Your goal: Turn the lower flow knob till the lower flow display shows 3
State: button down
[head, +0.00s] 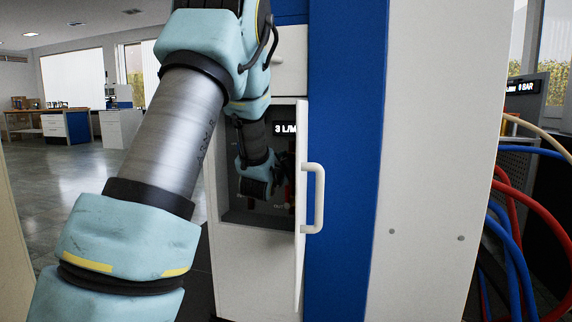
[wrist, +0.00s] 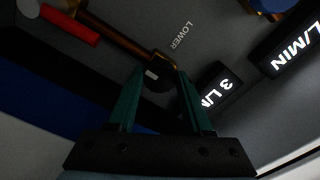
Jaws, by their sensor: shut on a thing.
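The lower flow knob (wrist: 158,76) is a small dark knob with a pale mark, at the end of a copper-coloured pipe. My gripper (wrist: 160,84) has its green fingers on both sides of it and is shut on it. The word LOWER is printed on the panel beside the knob. The nearby lower flow display (wrist: 221,87) shows 3, with its unit partly hidden by a finger.
An open white door (head: 302,255) with a handle (head: 319,198) stands just right of my gripper and hides part of the recess. Another L/MIN display (wrist: 295,48) and a red-handled lever (wrist: 70,25) are near the knob. Hoses (head: 530,225) hang at far right.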

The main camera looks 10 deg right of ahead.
jog(key=shift+c, duration=1.5)
grip_release()
jog(key=shift+s, duration=0.1)
jog(key=p+v, duration=0.1)
jog(key=v, duration=0.9)
jog(key=shift+s+a, duration=0.15)
jog(key=shift+s, duration=0.15)
